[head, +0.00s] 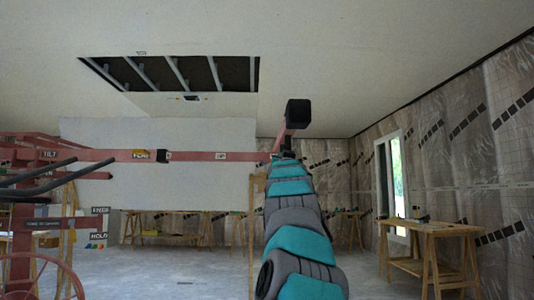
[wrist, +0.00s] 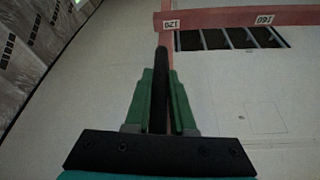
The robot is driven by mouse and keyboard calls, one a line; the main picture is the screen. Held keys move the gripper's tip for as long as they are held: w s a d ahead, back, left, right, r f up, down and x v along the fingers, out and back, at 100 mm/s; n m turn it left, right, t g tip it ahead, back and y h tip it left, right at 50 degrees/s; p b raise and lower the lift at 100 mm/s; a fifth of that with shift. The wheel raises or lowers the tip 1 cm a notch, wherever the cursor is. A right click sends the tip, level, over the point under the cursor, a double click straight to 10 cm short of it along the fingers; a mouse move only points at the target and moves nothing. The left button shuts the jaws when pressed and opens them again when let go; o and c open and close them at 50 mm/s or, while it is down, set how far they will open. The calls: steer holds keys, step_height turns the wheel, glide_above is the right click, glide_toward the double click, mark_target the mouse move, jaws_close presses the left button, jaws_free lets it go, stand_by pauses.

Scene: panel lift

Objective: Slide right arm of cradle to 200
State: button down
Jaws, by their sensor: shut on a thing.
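The red cradle beam (head: 190,155) runs across the head view from the lift at left to my gripper. In the wrist view the red bar (wrist: 215,18) crosses the top, with a plate that looks like 120 (wrist: 171,24) and one that looks like 160 (wrist: 264,19); their lettering is upside down. A short red arm with a black end block (head: 298,113) rises at the beam's right end. My gripper (wrist: 161,90) has its green fingers shut on a black handle (wrist: 160,70). In the head view my gripper (head: 286,153) is small and partly hidden.
The lift (head: 20,215), with TILT and HOLD labels and a red wheel, stands at left. A ceiling opening (head: 175,73) shows joists. A workbench (head: 437,250) stands at right near a window (head: 392,185). Floor between them looks clear.

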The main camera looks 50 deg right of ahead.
steer(key=shift+s+d, duration=0.85)
steer(key=shift+s, duration=0.15)
steer(key=c, duration=0.8)
jaws_free()
steer(key=shift+s+d, duration=0.1)
steer(key=shift+s, duration=0.05)
steer(key=shift+o, duration=0.2)
steer(key=b+v, duration=0.5)
steer(key=v, duration=0.2)
steer(key=shift+s+a+b, duration=0.2)
steer(key=shift+a+b, duration=0.15)
steer(key=shift+f, duration=0.15)
